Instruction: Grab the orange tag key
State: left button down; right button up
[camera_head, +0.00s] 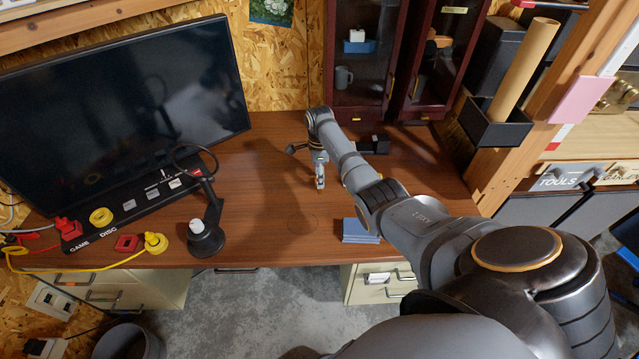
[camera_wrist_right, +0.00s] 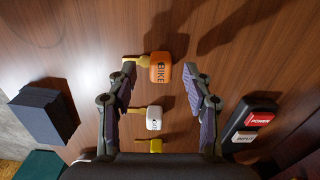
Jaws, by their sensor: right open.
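The orange tag key (camera_wrist_right: 160,69), its tag marked BIKE, lies flat on the brown bench in the right wrist view, with its key part pointing left. A white tag key (camera_wrist_right: 153,118) and a yellow key (camera_wrist_right: 153,146) lie below it in that view. My right gripper (camera_wrist_right: 159,78) is open above the bench, its fingers on either side of the orange tag key and nothing held between them. In the head view my right gripper (camera_head: 320,184) points down over the middle of the bench. I cannot make out the orange tag there. My left gripper is not in view.
A blue stack (camera_head: 359,231) lies near the bench's front edge. A black box with POWER and INPUT buttons (camera_wrist_right: 251,124) sits close to the right finger in the wrist view. A monitor (camera_head: 120,95) and lamp (camera_head: 206,236) stand left. Cabinets (camera_head: 365,60) stand behind.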

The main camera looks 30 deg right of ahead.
notch_tip(320, 180, down, 2)
jog(key=shift+f, duration=0.1)
jog(key=shift+c, duration=0.7)
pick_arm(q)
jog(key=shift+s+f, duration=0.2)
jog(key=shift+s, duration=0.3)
pick_arm(e)
grip_shut()
